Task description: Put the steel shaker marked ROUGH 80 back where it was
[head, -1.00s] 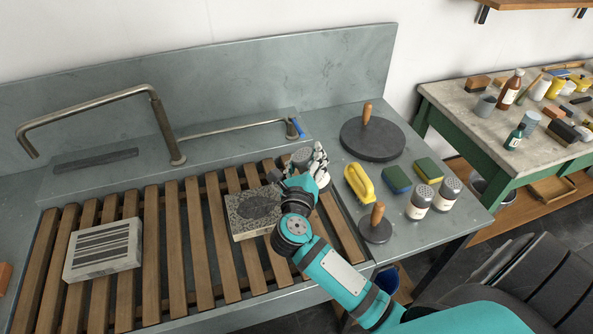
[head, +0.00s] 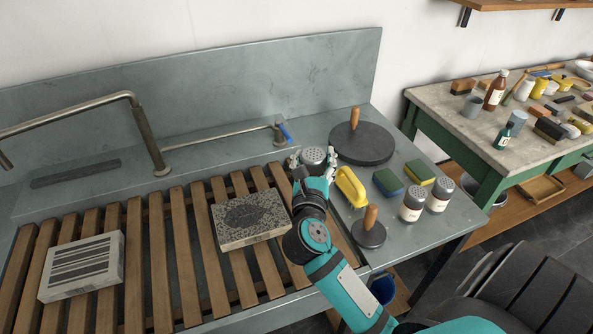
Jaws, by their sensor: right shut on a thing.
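My right gripper (head: 318,165) is shut on a steel shaker (head: 314,156) with a perforated top, at the right part of the slatted rack. The gripper hides most of the shaker's body, and I cannot read its label. Two more steel shakers with pale labels, a left one (head: 413,204) and a right one (head: 439,195), stand upright side by side on the metal counter at the right. Their label text is too small to read. My left gripper is not in view.
A speckled stone (head: 251,219) and a striped stone (head: 82,268) lie on the wooden slats (head: 187,250).

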